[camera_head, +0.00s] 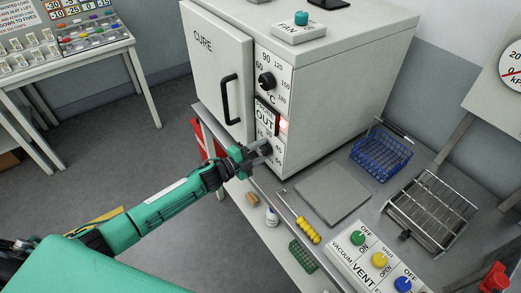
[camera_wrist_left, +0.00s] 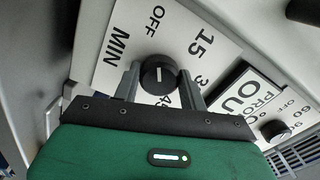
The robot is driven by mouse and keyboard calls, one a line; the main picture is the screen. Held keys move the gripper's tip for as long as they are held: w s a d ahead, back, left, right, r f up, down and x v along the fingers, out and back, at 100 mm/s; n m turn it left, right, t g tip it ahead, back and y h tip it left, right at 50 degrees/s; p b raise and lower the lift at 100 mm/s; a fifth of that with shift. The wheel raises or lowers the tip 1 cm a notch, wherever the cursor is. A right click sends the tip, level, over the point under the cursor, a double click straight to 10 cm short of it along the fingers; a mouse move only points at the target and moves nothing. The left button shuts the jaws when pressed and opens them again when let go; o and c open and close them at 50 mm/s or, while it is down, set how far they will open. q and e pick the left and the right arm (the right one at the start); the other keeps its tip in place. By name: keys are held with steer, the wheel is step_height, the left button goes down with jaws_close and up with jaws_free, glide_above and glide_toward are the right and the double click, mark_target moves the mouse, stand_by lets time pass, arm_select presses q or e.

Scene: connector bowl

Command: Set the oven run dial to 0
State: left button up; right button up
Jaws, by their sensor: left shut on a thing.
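The oven run dial is a round black knob with a white mark on a white plate of the oven (camera_head: 350,80); in the wrist view the dial (camera_wrist_left: 158,76) sits between my fingers. Its plate reads OFF, 15, further numbers partly hidden, and MIN. The white mark lies roughly in line with OFF; which end points cannot be told. My left gripper (camera_head: 262,154) is shut on the dial, one finger on each side; it also shows in the wrist view (camera_wrist_left: 160,88). My right gripper is not in view.
Above the run dial are an OUT panel (camera_head: 265,118) and a temperature dial (camera_head: 267,81). The oven door handle (camera_head: 230,105) is close left. The bench holds a grey plate (camera_head: 332,193), blue basket (camera_head: 381,157), wire rack (camera_head: 432,210), yellow-handled tool (camera_head: 308,230) and switch box (camera_head: 375,262).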

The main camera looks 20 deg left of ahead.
arm_select(q)
steer(key=shift+n, duration=0.4)
steer(key=o, duration=1)
steer(key=shift+c, duration=0.2)
steer(key=b+v, duration=0.3)
steer(key=v, duration=1.1)
steer(key=shift+b, duration=0.4)
steer(key=shift+w, duration=0.1)
